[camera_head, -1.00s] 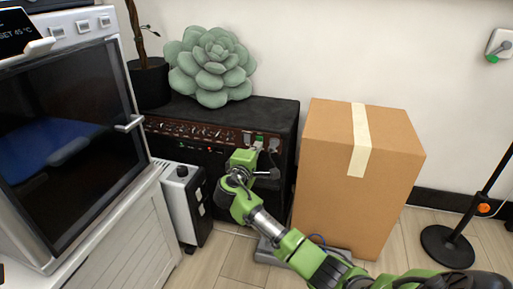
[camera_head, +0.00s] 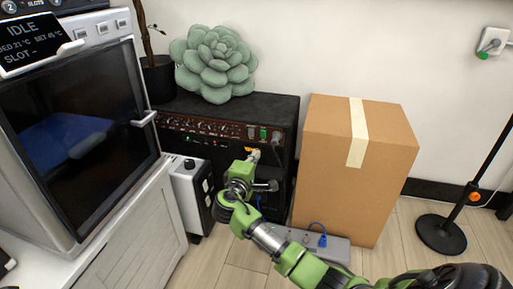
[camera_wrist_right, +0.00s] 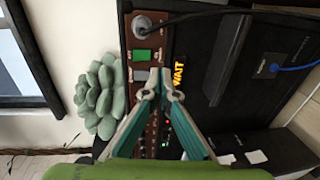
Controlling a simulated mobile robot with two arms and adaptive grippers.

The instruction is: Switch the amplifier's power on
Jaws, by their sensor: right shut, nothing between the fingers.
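The amplifier (camera_head: 225,112) is a black box with a brown panel (camera_head: 190,127) of several knobs. At the panel's right end are a grey switch (camera_head: 251,132) and a green switch (camera_head: 263,132); the right wrist view shows the grey (camera_wrist_right: 141,75) and green (camera_wrist_right: 142,56) switches. Small red and green lights glow on the panel. An orange "WAIT" sign (camera_wrist_right: 179,73) shows near the fingertips. My right gripper (camera_head: 252,157) is shut and empty, just in front of and below the switches in the head view. Its fingertips (camera_wrist_right: 163,82) overlap the panel; contact cannot be told. My left gripper is out of view.
A cardboard box (camera_head: 385,155) stands right of the amplifier. A white heater-like unit (camera_head: 187,195) and an oven (camera_head: 75,130) are left. A succulent-shaped cushion (camera_head: 215,65) lies on top. A grey power strip (camera_head: 338,247) with a blue plug (camera_head: 322,240) is on the floor.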

